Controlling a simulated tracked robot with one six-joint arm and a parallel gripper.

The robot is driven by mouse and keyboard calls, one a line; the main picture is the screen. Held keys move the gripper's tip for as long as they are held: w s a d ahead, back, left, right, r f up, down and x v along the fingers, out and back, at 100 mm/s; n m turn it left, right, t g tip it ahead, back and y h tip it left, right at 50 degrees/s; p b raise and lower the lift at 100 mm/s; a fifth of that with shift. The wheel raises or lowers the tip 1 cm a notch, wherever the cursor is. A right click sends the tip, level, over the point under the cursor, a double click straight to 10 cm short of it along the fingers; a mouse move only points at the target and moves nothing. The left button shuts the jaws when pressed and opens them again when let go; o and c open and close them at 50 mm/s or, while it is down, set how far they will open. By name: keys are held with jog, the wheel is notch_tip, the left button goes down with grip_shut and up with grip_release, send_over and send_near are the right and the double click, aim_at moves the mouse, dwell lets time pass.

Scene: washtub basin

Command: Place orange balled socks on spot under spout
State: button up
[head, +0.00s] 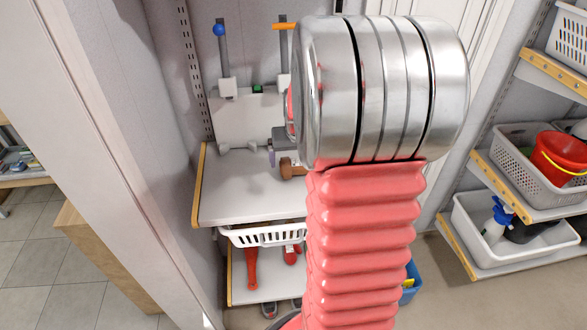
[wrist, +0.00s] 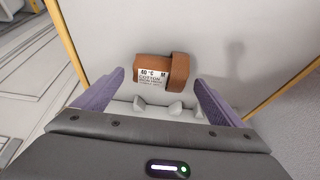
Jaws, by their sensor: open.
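The orange-brown balled socks (wrist: 179,72), with a white label reading 40 °C, M and cotton, lie between my gripper's fingers in the wrist view. My gripper (wrist: 159,82) is open, with a purple finger on each side and a gap to the socks on both sides. In the head view the socks (head: 288,168) show low beside my gripper's purple finger (head: 271,157), partly hidden by my arm. Behind are two upright posts, one with a blue knob (head: 218,30) and one with an orange bar (head: 283,26). I cannot make out the spout or the spot under it.
A pale board (head: 240,200) with yellow edges spreads below my gripper; its left part is clear. Right shelves hold crates and a red bucket (head: 562,157).

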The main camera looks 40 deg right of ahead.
aim_at(294, 160)
jog(key=shift+x, duration=1.4)
jog(key=c, duration=1.2)
jog(key=shift+r, duration=0.1)
notch_tip(294, 160, up, 10)
jog(key=shift+f, duration=0.1)
